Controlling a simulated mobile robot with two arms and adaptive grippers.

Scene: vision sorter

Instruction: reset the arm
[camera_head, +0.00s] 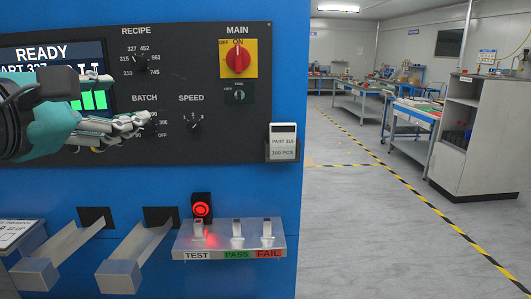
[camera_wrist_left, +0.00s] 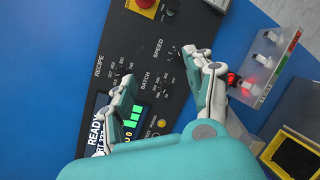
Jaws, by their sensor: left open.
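My left gripper (camera_head: 138,126) comes in from the left in front of the machine's black control panel (camera_head: 205,82). Its teal and grey fingers are spread in the left wrist view (camera_wrist_left: 165,78), with nothing held between them. In the head view the fingertips overlap the BATCH knob (camera_head: 151,119); I cannot tell how far off the panel they are. The gripper and wrist partly cover the screen (camera_head: 55,52), which reads READY and PART 327. My right gripper is not in view.
A red MAIN switch (camera_head: 238,56) sits upper right on the panel. A card (camera_head: 283,142) reads PART 313, 100 PCS. Below are a switch box (camera_head: 230,240) with TEST, PASS and FAIL, a lit red button (camera_head: 201,208) and metal chutes (camera_head: 130,258). Open floor (camera_head: 370,230) lies right.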

